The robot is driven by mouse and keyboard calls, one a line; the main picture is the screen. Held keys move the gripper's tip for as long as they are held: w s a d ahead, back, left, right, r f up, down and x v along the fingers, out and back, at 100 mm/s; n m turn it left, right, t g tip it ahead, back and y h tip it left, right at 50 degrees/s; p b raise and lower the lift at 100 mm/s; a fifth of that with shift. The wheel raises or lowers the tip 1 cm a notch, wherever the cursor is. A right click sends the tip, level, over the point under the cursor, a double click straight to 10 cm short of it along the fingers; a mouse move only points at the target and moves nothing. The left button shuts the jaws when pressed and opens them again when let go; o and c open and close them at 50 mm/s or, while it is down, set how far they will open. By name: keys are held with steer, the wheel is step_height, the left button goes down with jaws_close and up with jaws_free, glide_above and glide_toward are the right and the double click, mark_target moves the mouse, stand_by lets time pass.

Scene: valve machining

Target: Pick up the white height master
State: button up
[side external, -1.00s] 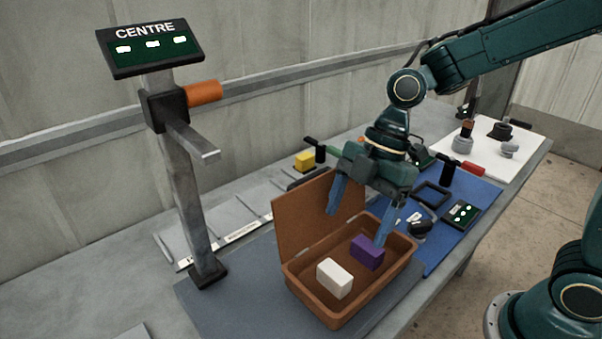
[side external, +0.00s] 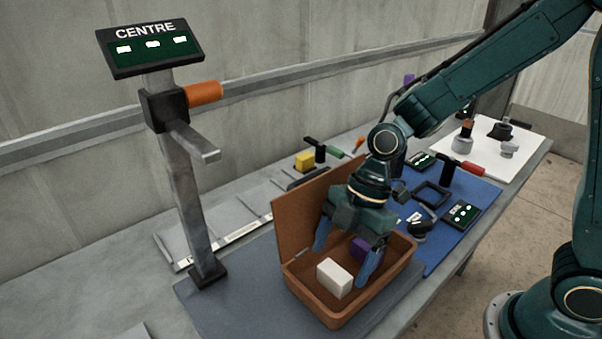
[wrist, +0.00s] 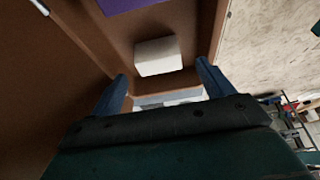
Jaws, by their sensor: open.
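The white height master (side external: 334,279) is a small white block lying in the open brown case (side external: 327,316). In the wrist view the white block (wrist: 158,56) lies ahead of and between the two blue fingers. A purple block (side external: 360,247) sits beside it in the case, partly hidden behind my gripper. My gripper (side external: 342,262) is open and empty, with its blue fingers spread over the case near the white block. The fingers (wrist: 162,77) also show in the wrist view. I cannot tell whether a finger touches the case.
The case lid (side external: 292,225) stands up on the left. A height gauge column (side external: 190,175) with a CENTRE display (side external: 152,46) stands further left. A yellow block (side external: 305,160) and a blue mat (side external: 468,190) with tools lie behind.

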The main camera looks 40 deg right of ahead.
mark_target(335, 271)
steer(key=shift+x, duration=2.1)
steer(key=shift+d, duration=0.1)
steer(key=c, duration=1.2)
steer(key=shift+o, duration=0.2)
steer(key=shift+r, duration=0.1)
step_height(335, 271, up, 20)
